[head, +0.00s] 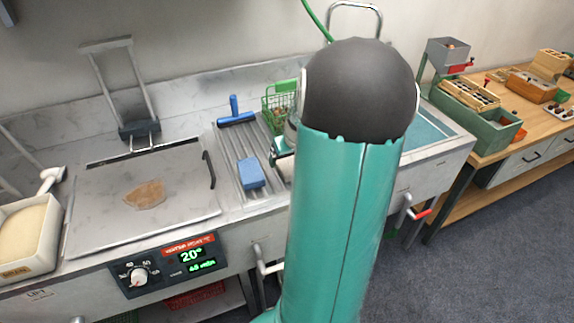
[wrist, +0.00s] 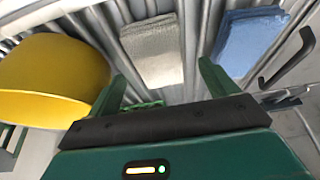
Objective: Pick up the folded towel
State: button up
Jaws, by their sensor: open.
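A pale, greyish-white folded towel (wrist: 152,50) lies on the ribbed metal drainboard, near the top centre of the wrist view. My gripper (wrist: 163,72) is open and empty, with its two green fingers to either side of the towel's near edge in that view. I cannot tell how high the fingertips are above it. In the head view my arm hides most of the gripper and that part of the drainboard. A blue folded cloth or pad (wrist: 248,38) lies just right of the towel; it also shows in the head view (head: 251,173).
A yellow bowl (wrist: 50,75) is close on the left of the wrist view. A dark handle (wrist: 288,60) stands at the right. In the head view, a blue squeegee (head: 236,115) and a green wire basket (head: 272,101) are behind, and a hot plate (head: 95,205) is left.

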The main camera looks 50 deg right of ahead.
aim_at(287, 162)
jog(key=x, duration=0.3)
jog(key=shift+w+d+f, duration=0.1)
jog(key=shift+w+f, duration=0.05)
jog(key=shift+f, duration=0.05)
jog(key=c, duration=1.1)
jog(key=shift+o, duration=0.2)
jog(key=shift+r, duration=0.1)
